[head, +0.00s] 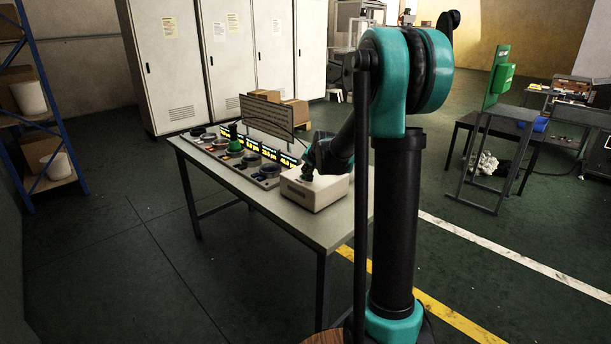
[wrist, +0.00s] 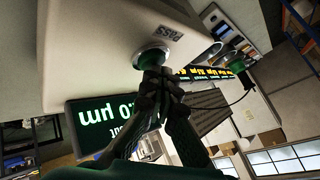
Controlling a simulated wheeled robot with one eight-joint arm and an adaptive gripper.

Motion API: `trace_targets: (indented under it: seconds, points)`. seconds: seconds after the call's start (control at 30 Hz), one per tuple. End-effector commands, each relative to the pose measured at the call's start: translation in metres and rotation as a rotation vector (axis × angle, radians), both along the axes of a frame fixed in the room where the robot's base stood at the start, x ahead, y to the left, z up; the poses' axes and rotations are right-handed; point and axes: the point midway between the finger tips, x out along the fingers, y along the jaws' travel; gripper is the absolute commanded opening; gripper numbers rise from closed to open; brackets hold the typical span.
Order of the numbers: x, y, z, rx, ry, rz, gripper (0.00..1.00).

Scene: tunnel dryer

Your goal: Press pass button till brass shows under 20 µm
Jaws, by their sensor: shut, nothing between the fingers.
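The cream box (head: 318,192) stands on the near part of the table. In the wrist view the box (wrist: 95,45) carries the word PASS beside a round green button (wrist: 151,56). My gripper (wrist: 157,74) is shut and empty. Its fingertips are at the button's face and partly cover it; I cannot tell whether the button is pushed in. In the head view my gripper (head: 307,174) is over the box. A row of lit displays (head: 268,152) shows values in µm. A near display (wrist: 105,118) ends in "0 µm", partly hidden by my fingers; which reading is brass is unclear.
Several dishes (head: 222,143) and a green-topped item (head: 233,131) stand along the table (head: 328,232). White cabinets (head: 170,70) stand behind. The floor left of the table is clear.

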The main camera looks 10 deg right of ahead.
Motion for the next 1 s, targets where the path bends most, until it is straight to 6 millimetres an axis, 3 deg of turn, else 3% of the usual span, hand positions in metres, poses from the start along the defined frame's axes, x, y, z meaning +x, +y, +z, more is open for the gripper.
trace_targets:
  seconds: [0.4,0.77,1.0]
  points:
    - [0.000,0.000,0.017,0.000,0.000,0.000,0.00]
    - [0.000,0.000,0.019,0.000,0.000,0.000,0.00]
    - [0.000,0.000,0.039,0.000,0.000,0.000,0.00]
